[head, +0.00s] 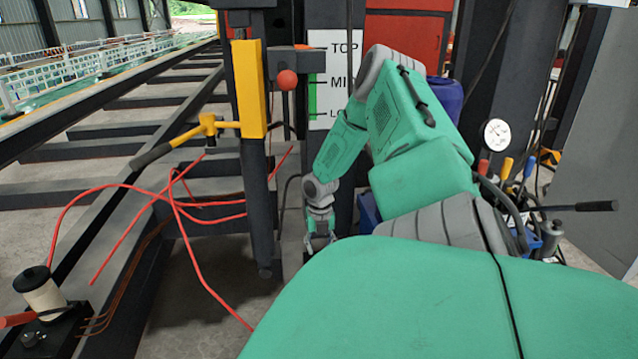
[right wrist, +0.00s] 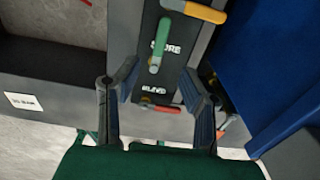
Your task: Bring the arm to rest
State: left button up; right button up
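My right arm is green and grey. It comes in from the right in the head view, bends at a high elbow and reaches down to my right gripper (head: 319,240), which is small there beside a dark post. In the right wrist view the two grey fingers of my right gripper (right wrist: 158,70) stand well apart with nothing held between them. Past the fingertips is a dark panel (right wrist: 150,75) with a green lever (right wrist: 160,45), an orange lever (right wrist: 205,12) and a red lever (right wrist: 160,107). No contact with the levers is visible. My left gripper is out of view.
In the head view a yellow block (head: 249,88) on a dark post, a red ball knob (head: 287,80) and a TOP/MID sign (head: 332,75) stand left of my arm. Red cables (head: 185,205) loop across the left. A blue container (right wrist: 265,60) is close right in the wrist view.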

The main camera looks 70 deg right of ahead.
dwell(0.3)
jog(key=w+a+r+m+t, duration=0.1)
jog(key=w+a+r+m, duration=0.1)
jog(key=w+a+m, duration=0.45)
jog(key=w+a+f+m, duration=0.15)
jog(key=a+m, duration=0.25)
jog(key=a, duration=0.7)
jog(key=a+f+m, duration=0.2)
jog(key=a+m, duration=0.2)
jog(key=a, duration=0.7)
jog(key=s+a+f+m+g, duration=0.1)
jog(key=s+a+f+m, duration=0.2)
jog(key=s+a+m, duration=0.9)
jog(key=s+a+r+n+p, duration=0.1)
jog(key=a+r+n+p, duration=0.2)
jog(key=r+p, duration=0.8)
jog(key=shift+a+r+n+t, duration=0.35)
jog(key=shift+a+r, duration=0.35)
jog(key=shift+a, duration=0.2)
jog(key=shift+s, duration=0.1)
